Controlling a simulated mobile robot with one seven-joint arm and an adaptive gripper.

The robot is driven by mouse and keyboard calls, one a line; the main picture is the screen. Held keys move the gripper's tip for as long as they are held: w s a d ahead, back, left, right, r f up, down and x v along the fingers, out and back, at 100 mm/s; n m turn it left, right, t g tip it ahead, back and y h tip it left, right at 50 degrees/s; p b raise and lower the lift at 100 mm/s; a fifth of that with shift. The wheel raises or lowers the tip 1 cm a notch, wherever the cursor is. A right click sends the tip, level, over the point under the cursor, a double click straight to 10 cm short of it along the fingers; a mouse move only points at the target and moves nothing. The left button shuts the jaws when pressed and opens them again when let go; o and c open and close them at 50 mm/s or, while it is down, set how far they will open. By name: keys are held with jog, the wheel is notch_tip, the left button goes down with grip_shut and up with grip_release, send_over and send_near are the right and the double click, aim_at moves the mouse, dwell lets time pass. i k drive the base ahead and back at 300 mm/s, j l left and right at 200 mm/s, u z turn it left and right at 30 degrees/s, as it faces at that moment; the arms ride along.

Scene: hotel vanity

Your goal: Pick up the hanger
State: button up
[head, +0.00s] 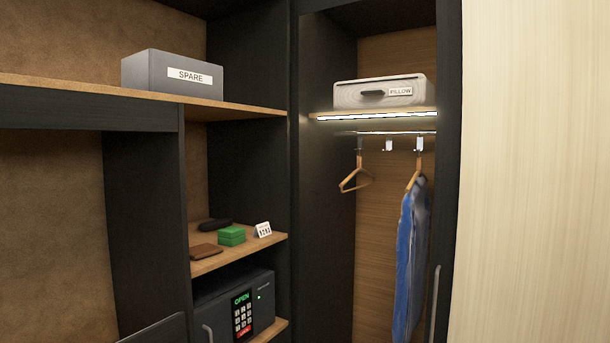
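An empty wooden hanger (355,181) hangs from the metal rail (385,133) inside the open wardrobe. A second wooden hanger (415,180) hangs to its right and carries a blue garment (411,260). A bare hook or holder (388,145) shows on the rail between the two hangers. My gripper is not in the head view, so its place and state are hidden.
A pillow box (380,93) sits on the lit shelf above the rail. Left are a grey SPARE box (172,75), a shelf with a green box (232,235) and small items, and a safe (235,306). A dark wardrobe panel (325,180) stands left of the hangers.

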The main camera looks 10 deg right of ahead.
aim_at(360, 169)
jog(key=i+l+u, duration=0.1)
jog(key=i, duration=0.45)
jog(key=i+l, duration=0.1)
jog(key=i, duration=0.5)
jog(key=u, duration=0.05)
